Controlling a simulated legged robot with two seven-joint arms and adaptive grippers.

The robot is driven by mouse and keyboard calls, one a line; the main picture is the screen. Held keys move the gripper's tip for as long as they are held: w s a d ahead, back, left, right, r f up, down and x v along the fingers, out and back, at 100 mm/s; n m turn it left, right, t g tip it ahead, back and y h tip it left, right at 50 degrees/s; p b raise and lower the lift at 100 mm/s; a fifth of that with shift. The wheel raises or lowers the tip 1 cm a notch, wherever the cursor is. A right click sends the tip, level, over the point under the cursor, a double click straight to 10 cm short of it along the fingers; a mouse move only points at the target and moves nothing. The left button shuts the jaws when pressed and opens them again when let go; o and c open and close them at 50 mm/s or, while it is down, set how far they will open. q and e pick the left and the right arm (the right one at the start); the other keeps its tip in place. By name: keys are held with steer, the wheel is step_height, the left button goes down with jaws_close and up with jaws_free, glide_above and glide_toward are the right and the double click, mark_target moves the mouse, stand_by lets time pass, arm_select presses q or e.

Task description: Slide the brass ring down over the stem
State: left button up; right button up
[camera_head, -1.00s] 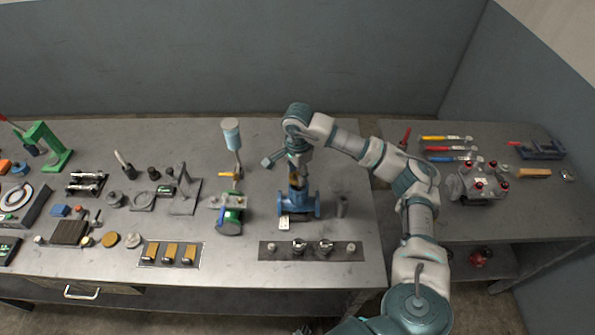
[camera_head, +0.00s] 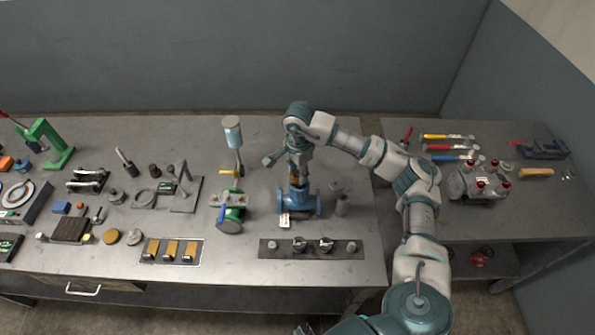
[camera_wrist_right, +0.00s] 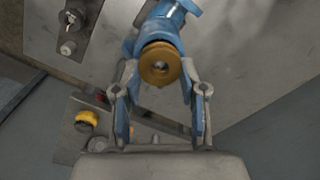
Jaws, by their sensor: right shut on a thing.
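The brass ring (camera_wrist_right: 148,52) is between the two fingers of my right gripper (camera_wrist_right: 159,74) in the right wrist view, and the gripper is shut on it. The ring is seen nearly face-on, with a dark centre and a small pale spot that may be the stem's tip. A blue valve body (camera_wrist_right: 178,8) is directly behind the ring. In the head view the valve (camera_head: 299,204) stands upright on the bench, with my right gripper (camera_head: 297,173) right above it. The fingers mostly hide the ring and stem there, so how far the ring is over the stem cannot be told.
A green-bodied valve (camera_head: 231,213) stands left of the blue valve. A dark strip with several knobs (camera_head: 299,244) lies in front. A side bench on the right holds coloured-handled tools (camera_head: 447,136).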

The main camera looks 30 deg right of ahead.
steer(key=shift+d+f, duration=0.1)
steer(key=shift+d, duration=0.95)
steer(key=shift+a, duration=0.3)
arm_select(q)
steer(key=shift+d+f, duration=0.1)
steer(key=shift+d, duration=0.25)
steer(key=shift+a, duration=0.1)
arm_select(e)
steer(key=shift+d+f, duration=0.1)
steer(key=shift+d, duration=0.05)
arm_select(q)
steer(key=shift+s+f+b, duration=0.1)
steer(key=shift+f+b, duration=0.4)
steer(key=shift+b, duration=0.15)
arm_select(e)
steer(key=shift+a+f, duration=0.25)
steer(key=shift+f, duration=0.25)
arm_select(q)
steer(key=shift+s+f+b, duration=0.1)
steer(key=shift+f+b, duration=0.3)
arm_select(e)
steer(key=shift+f, duration=0.65)
steer(key=shift+d, duration=0.1)
